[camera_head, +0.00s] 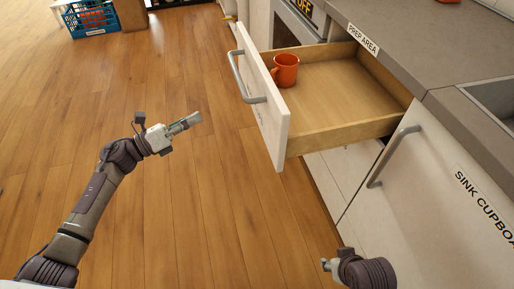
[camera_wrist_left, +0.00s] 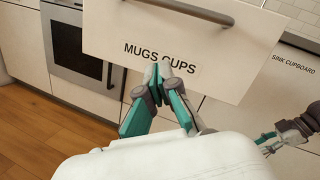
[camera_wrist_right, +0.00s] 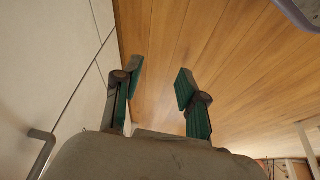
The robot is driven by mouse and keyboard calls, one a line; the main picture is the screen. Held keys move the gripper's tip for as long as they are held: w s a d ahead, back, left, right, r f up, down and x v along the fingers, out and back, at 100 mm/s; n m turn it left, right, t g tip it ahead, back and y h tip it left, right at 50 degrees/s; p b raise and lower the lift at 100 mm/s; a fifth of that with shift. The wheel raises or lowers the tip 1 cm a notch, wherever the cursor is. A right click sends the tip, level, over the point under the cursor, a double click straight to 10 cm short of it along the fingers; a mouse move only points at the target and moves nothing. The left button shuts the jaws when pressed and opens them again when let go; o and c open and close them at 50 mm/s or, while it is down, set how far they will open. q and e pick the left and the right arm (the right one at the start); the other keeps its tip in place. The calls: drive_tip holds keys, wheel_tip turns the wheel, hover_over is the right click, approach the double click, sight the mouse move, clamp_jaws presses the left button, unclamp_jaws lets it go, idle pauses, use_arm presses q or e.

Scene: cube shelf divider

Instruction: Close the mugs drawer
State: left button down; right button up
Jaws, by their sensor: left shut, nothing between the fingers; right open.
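The mugs drawer (camera_head: 345,88) stands pulled well out under the counter, with an orange mug (camera_head: 286,70) upright inside near its front. Its white front has a grey bar handle (camera_head: 243,80); the handle also shows in the left wrist view (camera_wrist_left: 190,10), above the label "MUGS CUPS" (camera_wrist_left: 160,55). My left gripper (camera_head: 192,119) is shut and empty, out in front of the drawer front and apart from it in the head view. In the left wrist view its fingertips (camera_wrist_left: 163,68) overlap the label's lower edge. My right gripper (camera_wrist_right: 158,80) is open and empty, low beside the cupboard fronts.
The sink cupboard (camera_head: 430,175) with its bar handle (camera_head: 390,155) is shut, right of the drawer. The counter (camera_head: 410,40) carries a "PREP AREA" label. An oven (camera_head: 292,25) stands beyond the drawer. A blue crate (camera_head: 90,20) sits far left. The wooden floor between is clear.

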use_arm(q)
drive_tip(key=s+d+m+g+h+b, duration=0.1)
drive_tip(key=s+d+m+g+b, duration=0.3)
drive_tip(key=m, duration=0.5)
drive_tip(key=g, duration=0.2)
approach(263, 117)
drive_tip(key=shift+m, duration=0.3)
drive_tip(key=x, duration=0.6)
drive_tip(key=shift+s+d+r+p, duration=0.1)
drive_tip(key=shift+s+r+p, duration=0.1)
drive_tip(key=shift+p, duration=0.1)
drive_tip(key=shift+w+d+t, duration=0.2)
drive_tip(key=shift+d+t, duration=0.2)
drive_tip(key=shift+d, duration=0.2)
use_arm(e)
drive_tip(key=shift+t, duration=0.4)
drive_tip(key=v, duration=0.4)
drive_tip(key=shift+d, duration=0.2)
